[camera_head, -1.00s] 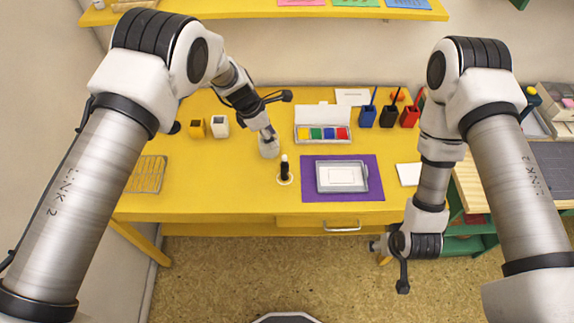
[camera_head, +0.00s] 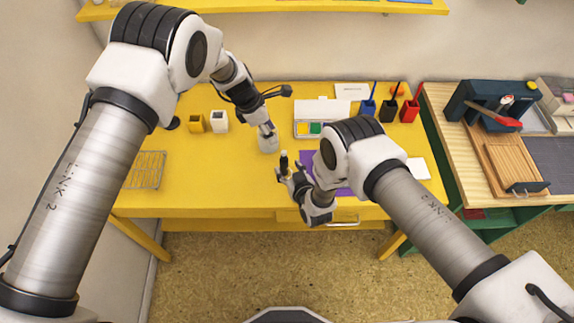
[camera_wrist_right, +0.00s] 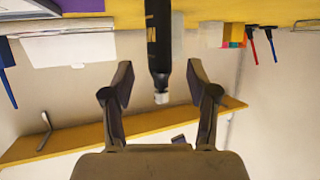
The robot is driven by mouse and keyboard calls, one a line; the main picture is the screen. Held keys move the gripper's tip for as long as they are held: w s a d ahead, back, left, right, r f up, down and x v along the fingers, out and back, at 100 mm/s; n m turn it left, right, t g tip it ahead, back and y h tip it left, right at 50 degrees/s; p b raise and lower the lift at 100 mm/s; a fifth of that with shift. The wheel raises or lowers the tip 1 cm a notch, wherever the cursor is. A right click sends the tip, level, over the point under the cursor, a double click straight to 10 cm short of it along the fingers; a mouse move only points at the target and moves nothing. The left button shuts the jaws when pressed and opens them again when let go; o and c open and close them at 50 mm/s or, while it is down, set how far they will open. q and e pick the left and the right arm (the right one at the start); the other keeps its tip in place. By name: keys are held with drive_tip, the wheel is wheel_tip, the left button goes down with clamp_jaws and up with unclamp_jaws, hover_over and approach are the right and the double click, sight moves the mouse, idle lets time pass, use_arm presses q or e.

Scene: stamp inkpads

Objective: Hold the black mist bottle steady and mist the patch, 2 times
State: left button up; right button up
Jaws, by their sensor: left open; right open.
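The black mist bottle (camera_head: 284,161) stands upright on the yellow table, left of the purple mat (camera_head: 305,160). My right gripper (camera_head: 287,173) is open at the bottle's near side. In the right wrist view, which is upside down, the black bottle (camera_wrist_right: 158,45) with its pale top shows between the two spread fingers (camera_wrist_right: 160,88), with gaps on both sides. My left gripper (camera_head: 268,145) is open over the table, just behind and left of the bottle. My right arm hides the tray and the patch on the mat.
A paint box (camera_head: 305,108) lies behind the mat. Blue, black and red cups (camera_head: 388,111) stand at the back right. Yellow and white containers (camera_head: 219,121) and a wire rack (camera_head: 148,170) are on the left. A wooden side table (camera_head: 452,142) is at the right.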

sight(286, 164)
drive_tip(key=x, duration=0.5)
use_arm(q)
drive_tip(key=shift+a, duration=0.1)
use_arm(e)
clamp_jaws()
use_arm(q)
clamp_jaws()
idle(0.8)
